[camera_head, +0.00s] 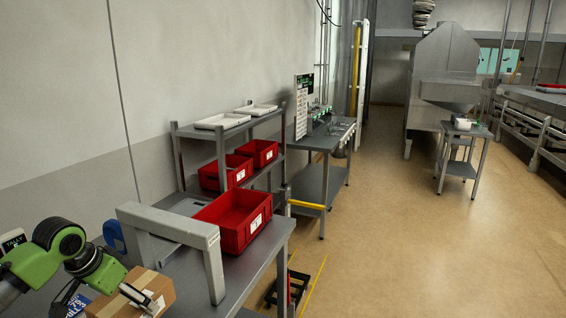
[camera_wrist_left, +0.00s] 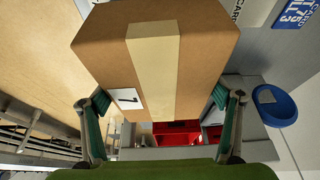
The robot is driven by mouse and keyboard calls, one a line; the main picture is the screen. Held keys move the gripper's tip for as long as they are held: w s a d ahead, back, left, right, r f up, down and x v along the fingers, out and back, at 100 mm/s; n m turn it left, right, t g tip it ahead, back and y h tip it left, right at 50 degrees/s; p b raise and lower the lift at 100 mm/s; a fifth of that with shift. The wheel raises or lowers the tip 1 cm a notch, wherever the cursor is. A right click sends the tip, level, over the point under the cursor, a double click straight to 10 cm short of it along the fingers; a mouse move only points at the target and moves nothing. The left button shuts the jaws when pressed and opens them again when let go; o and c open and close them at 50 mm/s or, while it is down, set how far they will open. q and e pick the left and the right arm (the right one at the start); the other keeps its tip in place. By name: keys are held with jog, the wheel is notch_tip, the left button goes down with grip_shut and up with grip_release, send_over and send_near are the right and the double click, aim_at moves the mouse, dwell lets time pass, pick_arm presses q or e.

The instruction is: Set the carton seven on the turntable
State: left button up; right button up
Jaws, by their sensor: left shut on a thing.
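A brown carton (camera_head: 135,291) with a pale tape strip is at the lower left of the head view. It fills the upper middle of the left wrist view (camera_wrist_left: 155,55), with a small white label bearing a dark mark; I cannot read it for sure. My left gripper (camera_head: 133,294) is shut on the carton, with one green-padded finger at each side in the left wrist view (camera_wrist_left: 160,118). I cannot make out a turntable for certain. A blue rounded object (camera_head: 114,236) stands behind my left arm; it also shows in the left wrist view (camera_wrist_left: 275,106). My right gripper is out of view.
A grey arch frame (camera_head: 170,222) stands on the near bench beside the carton. A red bin (camera_head: 232,218) sits beyond it, with smaller red bins (camera_head: 226,172) behind. Another bench (camera_head: 320,140) and a small table (camera_head: 465,130) stand farther off.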

pick_arm(q)
jog(key=d, duration=0.4)
jog(key=shift+s+f, duration=0.15)
jog(key=shift+s, duration=0.15)
jog(key=s+d+r+n+y+b, duration=0.1)
jog(key=s+d+n, duration=0.3)
jog(key=s+d, duration=0.8)
jog(key=shift+s+d+r+y+b, duration=0.3)
jog(key=shift+s+r, duration=0.2)
jog(key=shift+r, duration=0.4)
